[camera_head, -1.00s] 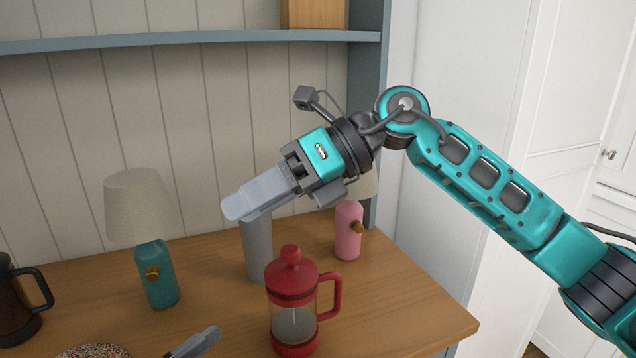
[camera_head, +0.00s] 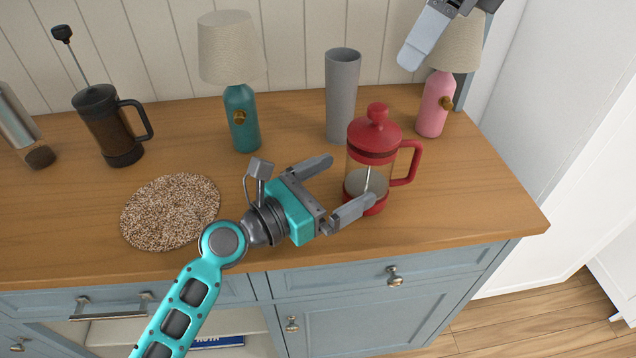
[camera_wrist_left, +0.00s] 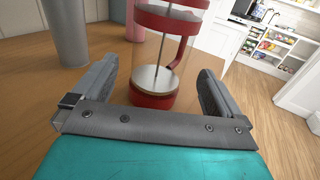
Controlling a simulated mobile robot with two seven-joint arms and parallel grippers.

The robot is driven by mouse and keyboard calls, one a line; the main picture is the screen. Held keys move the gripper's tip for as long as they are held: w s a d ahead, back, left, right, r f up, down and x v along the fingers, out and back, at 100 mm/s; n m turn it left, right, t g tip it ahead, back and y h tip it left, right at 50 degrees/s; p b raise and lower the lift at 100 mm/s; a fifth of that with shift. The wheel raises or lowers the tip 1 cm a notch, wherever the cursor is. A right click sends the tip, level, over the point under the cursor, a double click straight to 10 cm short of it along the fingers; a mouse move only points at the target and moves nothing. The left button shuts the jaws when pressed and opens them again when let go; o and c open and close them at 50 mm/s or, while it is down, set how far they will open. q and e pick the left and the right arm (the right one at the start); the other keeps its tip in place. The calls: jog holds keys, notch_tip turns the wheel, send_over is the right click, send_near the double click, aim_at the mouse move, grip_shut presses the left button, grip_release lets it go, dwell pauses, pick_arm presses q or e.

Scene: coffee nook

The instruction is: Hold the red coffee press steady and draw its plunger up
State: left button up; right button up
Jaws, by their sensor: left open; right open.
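The red coffee press (camera_head: 375,150) stands upright on the wooden counter, with a clear body, a red lid and knob and a red handle on its right. Its knob sits low on the lid. My left gripper (camera_head: 352,182) is open, its fingers pointing at the press's lower body from the left. The left wrist view shows the press (camera_wrist_left: 155,100) between and just beyond the open fingers (camera_wrist_left: 160,85); I see no grip on it. My right gripper (camera_head: 408,62) is at the top right, above and behind the press; its jaws are seen edge-on, apart from the press.
A grey cup (camera_head: 341,95) stands close behind the press. A pink lamp (camera_head: 433,105) is behind right, a teal lamp (camera_head: 241,120) behind left. A black press (camera_head: 108,125) with raised plunger and a woven mat (camera_head: 170,212) lie left. The counter's right end is clear.

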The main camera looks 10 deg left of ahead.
aim_at(366, 169)
pick_arm(q)
jog(key=x, duration=0.6)
